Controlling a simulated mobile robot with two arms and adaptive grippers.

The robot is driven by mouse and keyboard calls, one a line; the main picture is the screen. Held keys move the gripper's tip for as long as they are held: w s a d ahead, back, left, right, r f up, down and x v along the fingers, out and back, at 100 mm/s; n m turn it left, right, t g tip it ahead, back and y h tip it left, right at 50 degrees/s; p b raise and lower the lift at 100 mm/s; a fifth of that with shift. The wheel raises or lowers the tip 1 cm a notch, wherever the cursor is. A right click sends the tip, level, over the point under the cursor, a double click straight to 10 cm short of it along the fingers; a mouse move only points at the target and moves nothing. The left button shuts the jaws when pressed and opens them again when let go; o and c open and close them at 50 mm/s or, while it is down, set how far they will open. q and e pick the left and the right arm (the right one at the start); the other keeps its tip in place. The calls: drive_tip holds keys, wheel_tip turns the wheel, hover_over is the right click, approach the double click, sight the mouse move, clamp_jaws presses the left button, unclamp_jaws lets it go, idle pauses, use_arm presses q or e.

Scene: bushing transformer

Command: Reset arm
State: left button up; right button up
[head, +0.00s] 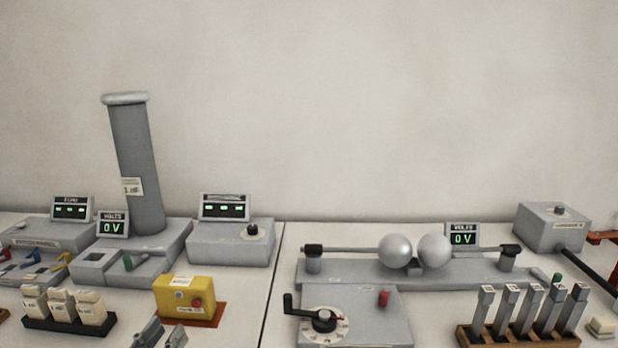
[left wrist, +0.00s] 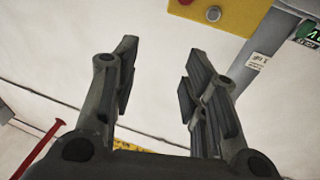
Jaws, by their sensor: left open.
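My left gripper (head: 162,335) shows at the bottom edge of the head view, in front of the yellow box. In the left wrist view my left gripper (left wrist: 158,85) has its two dark grey fingers spread apart, with nothing between them. Pale surface shows behind the fingers. My right gripper is in neither view.
A yellow box (head: 185,296) stands close behind the left gripper, on a red-brown base. A tall grey column (head: 138,170), a fuse rack (head: 68,325), a two-sphere device (head: 395,252) and a wooden rack of grey pieces (head: 470,338) stand on the tables.

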use_arm(q)
drive_tip(key=s+a+f+n+g+y, duration=0.1)
drive_tip(key=s+f+n+g+y, duration=0.5)
drive_tip(key=s+f, duration=0.4)
drive_tip(key=s+d+f+m+g+h, duration=0.15)
drive_tip(key=s+d+f+g, duration=0.3)
drive_tip(key=s, duration=0.45)
drive_tip(key=s+d+f+m+g+y, duration=0.1)
drive_tip(key=s+d+f+m+g, duration=0.3)
drive_tip(key=s, duration=0.5)
wheel_tip(320, 180, down, 27)
drive_tip(key=s+g, duration=0.3)
drive_tip(key=s+a+f, duration=0.3)
drive_tip(key=s+f, duration=1.2)
drive_tip(key=s, duration=0.1)
drive_tip(key=shift+g, duration=0.35)
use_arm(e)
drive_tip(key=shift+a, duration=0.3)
